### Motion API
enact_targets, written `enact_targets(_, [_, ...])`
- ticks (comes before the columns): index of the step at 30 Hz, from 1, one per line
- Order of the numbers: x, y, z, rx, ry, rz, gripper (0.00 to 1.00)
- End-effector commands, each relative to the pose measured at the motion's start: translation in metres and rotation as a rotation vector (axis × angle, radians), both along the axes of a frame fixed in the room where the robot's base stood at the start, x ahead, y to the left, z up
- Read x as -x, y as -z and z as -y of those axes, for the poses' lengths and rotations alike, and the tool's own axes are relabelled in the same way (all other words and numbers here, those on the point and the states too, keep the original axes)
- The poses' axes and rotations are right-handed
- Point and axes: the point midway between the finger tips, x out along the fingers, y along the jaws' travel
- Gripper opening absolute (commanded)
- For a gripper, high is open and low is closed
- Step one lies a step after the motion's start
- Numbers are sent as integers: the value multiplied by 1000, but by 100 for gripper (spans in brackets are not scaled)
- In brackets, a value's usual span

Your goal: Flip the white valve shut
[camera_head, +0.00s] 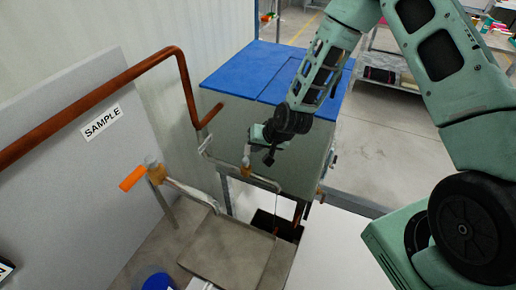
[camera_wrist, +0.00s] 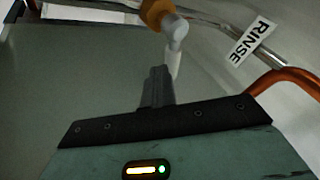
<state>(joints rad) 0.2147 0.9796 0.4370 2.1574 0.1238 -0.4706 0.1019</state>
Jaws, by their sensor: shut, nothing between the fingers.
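The white valve handle (camera_wrist: 175,34) sits on an orange-brass valve body (camera_wrist: 156,11) at the top middle of the wrist view. The handle's lower end hangs down just behind and right of my gripper's fingertips. My gripper (camera_wrist: 157,78) is shut and empty, its dark fingers pressed together; I cannot tell if they touch the handle. In the head view, my gripper (camera_head: 268,159) is just right of the small white handle (camera_head: 246,152), which stands above its brass body (camera_head: 246,170) on the metal pipe.
An orange-handled valve (camera_head: 132,178) is at left, below the SAMPLE label (camera_head: 102,122). A RINSE label (camera_wrist: 250,40) hangs by the pipe. A copper pipe (camera_head: 110,88) crosses the left. A blue-topped box (camera_head: 270,68) stands behind; a grey basin (camera_head: 226,250) lies below.

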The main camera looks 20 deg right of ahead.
Motion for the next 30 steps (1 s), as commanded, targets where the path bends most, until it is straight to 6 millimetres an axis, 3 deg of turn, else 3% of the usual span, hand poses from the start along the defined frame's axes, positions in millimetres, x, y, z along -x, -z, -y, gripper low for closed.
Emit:
enact_targets(8, [-7,2,-3,-2,-144,1,0])
enact_targets(30, [-26,1,-33,-2,-825,1,0])
